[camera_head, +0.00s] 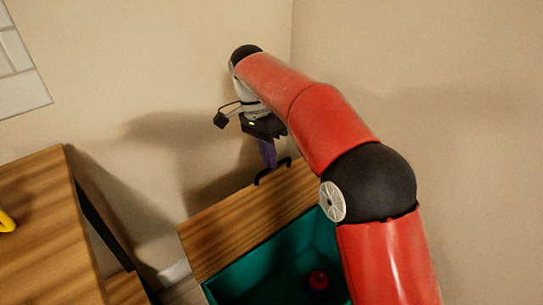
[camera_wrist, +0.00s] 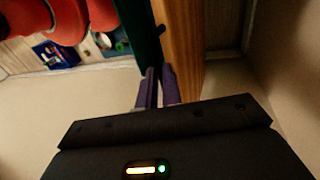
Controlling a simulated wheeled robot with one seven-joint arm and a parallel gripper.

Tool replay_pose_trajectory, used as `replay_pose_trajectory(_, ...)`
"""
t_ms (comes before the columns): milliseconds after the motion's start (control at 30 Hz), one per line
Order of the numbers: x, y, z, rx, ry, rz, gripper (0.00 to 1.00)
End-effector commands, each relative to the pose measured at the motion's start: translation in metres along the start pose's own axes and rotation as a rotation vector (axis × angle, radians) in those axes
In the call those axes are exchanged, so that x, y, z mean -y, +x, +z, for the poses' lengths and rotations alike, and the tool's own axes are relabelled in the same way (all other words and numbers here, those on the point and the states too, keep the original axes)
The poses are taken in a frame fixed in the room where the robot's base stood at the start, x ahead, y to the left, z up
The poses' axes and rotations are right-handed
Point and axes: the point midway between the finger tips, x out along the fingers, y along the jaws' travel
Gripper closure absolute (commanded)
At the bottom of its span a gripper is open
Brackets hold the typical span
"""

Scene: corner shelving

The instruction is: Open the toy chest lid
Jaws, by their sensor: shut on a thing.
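The toy chest's wooden lid (camera_head: 225,232) is raised and tilted up steeply along the back of the chest, near the wall corner. The chest's teal inside (camera_head: 240,280) is exposed below it. A dark handle (camera_head: 262,178) sits at the lid's upper edge. My gripper (camera_head: 268,163) reaches down to this handle, its purple fingers shut on it. In the wrist view the fingers (camera_wrist: 158,88) are close together beside the lid (camera_wrist: 185,45); the grip on the handle is hard to make out there. My arm hides the right end of the lid and part of the chest.
A red round object (camera_head: 319,280) lies inside the chest. A wooden surface (camera_head: 40,225) stands at the left, with a yellow object (camera_head: 6,222) on its edge. Bare walls (camera_head: 420,80) meet in a corner close behind the lid and gripper.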

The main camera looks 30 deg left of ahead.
Motion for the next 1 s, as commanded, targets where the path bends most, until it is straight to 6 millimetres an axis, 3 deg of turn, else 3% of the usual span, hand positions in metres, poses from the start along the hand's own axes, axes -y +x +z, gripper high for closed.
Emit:
replay_pose_trajectory(33,0.010,0.024,0.005,0.018,-0.016,0.025,1.00)
replay_pose_trajectory(133,0.011,0.024,0.004,0.019,-0.017,0.025,1.00)
replay_pose_trajectory(200,0.011,0.025,0.004,0.020,-0.017,0.025,0.86)
replay_pose_trajectory(333,0.008,0.021,0.006,0.012,-0.013,0.024,0.70)
replay_pose_trajectory(1000,0.002,0.012,0.008,-0.002,-0.002,0.018,0.69)
